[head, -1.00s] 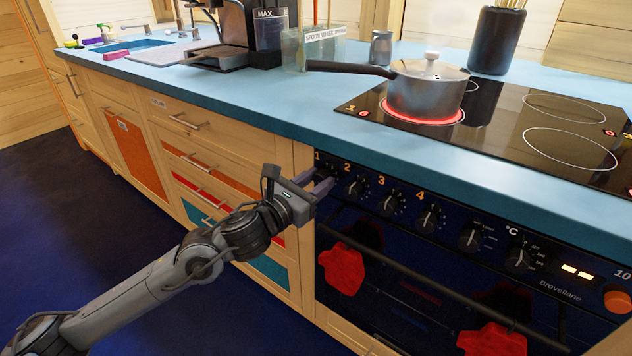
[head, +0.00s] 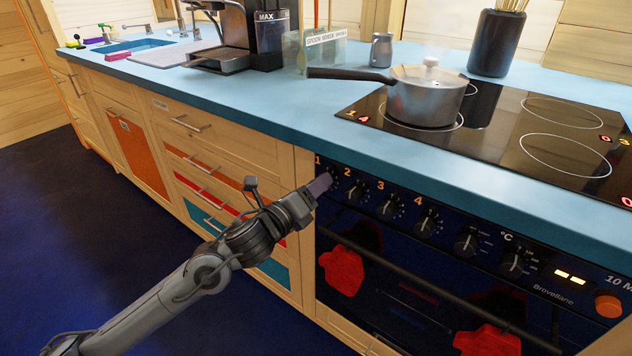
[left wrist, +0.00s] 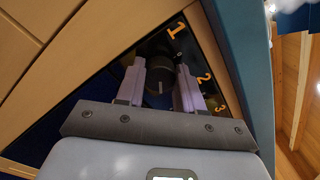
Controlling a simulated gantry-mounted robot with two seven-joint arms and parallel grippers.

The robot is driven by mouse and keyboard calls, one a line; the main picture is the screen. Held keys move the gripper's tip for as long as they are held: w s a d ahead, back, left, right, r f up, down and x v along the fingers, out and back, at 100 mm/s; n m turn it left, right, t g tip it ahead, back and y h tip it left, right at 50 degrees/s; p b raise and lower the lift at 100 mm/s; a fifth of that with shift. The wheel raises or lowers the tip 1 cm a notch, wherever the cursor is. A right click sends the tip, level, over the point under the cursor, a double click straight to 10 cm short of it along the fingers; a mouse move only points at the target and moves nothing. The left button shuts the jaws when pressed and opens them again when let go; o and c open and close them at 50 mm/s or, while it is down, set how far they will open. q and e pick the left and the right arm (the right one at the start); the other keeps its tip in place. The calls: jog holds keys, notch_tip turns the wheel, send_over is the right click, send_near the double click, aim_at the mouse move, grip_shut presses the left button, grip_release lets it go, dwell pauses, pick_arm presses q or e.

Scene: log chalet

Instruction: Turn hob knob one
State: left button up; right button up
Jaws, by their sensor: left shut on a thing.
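Hob knob one (left wrist: 159,82) is a dark round knob with a pale pointer line, by the orange 1 on the oven's black panel. My left gripper (left wrist: 160,92) has its two purple-grey fingers on either side of the knob and is shut on it. In the head view the left gripper (head: 322,184) reaches the panel's left end and covers most of knob one. A steel pan (head: 425,97) with a lid and black handle sits on the front-left ring of the black glass hob (head: 490,150). That ring shows no red glow. My right gripper is not in view.
More knobs, such as knob two (head: 355,193), follow to the right along the panel. The oven handle bar (head: 420,283) runs below, with red mitts (head: 342,270) hanging there. The blue worktop edge (head: 300,135) overhangs above the gripper.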

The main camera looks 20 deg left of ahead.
pick_arm(q)
jog(key=shift+d+f+n+y+p, duration=0.1)
jog(key=shift+n+y+p, duration=0.25)
jog(key=shift+n+p, duration=5.35)
jog(key=shift+d+f+n+y+p, duration=0.1)
jog(key=shift+n+y+p, duration=0.25)
jog(key=shift+n+p, duration=5.35)
jog(key=shift+n+b, duration=1.1)
jog(key=o, duration=1)
jog(key=shift+o, duration=0.2)
jog(key=shift+s, duration=0.1)
